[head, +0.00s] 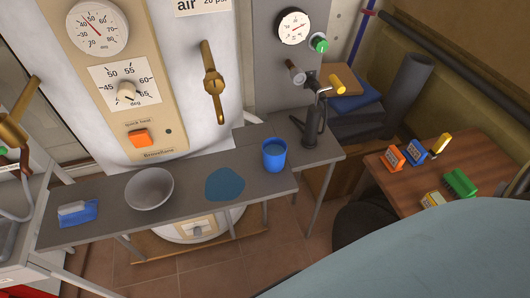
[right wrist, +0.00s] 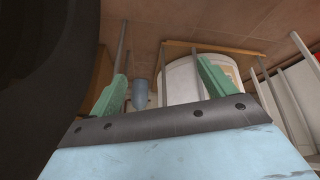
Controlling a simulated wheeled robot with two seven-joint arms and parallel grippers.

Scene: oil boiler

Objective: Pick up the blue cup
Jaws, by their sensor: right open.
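The blue cup (head: 274,155) stands upright near the right end of the narrow grey table (head: 110,225) in the head view. Its opening faces up and its inside looks lighter blue. My right gripper (right wrist: 161,72) shows in the right wrist view with its two green fingers spread apart and nothing between them in contact. It is well away from the cup. A small blue-grey object (right wrist: 140,94) shows beyond the fingers; I cannot tell what it is. My left gripper is in neither view.
A grey bowl (head: 149,188), a flat blue patch (head: 225,184) and a blue-and-white brush-like item (head: 76,213) lie on the table. A dark pump-like device (head: 312,128) stands just right of the cup. A wooden table (head: 400,187) with small coloured items is at right.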

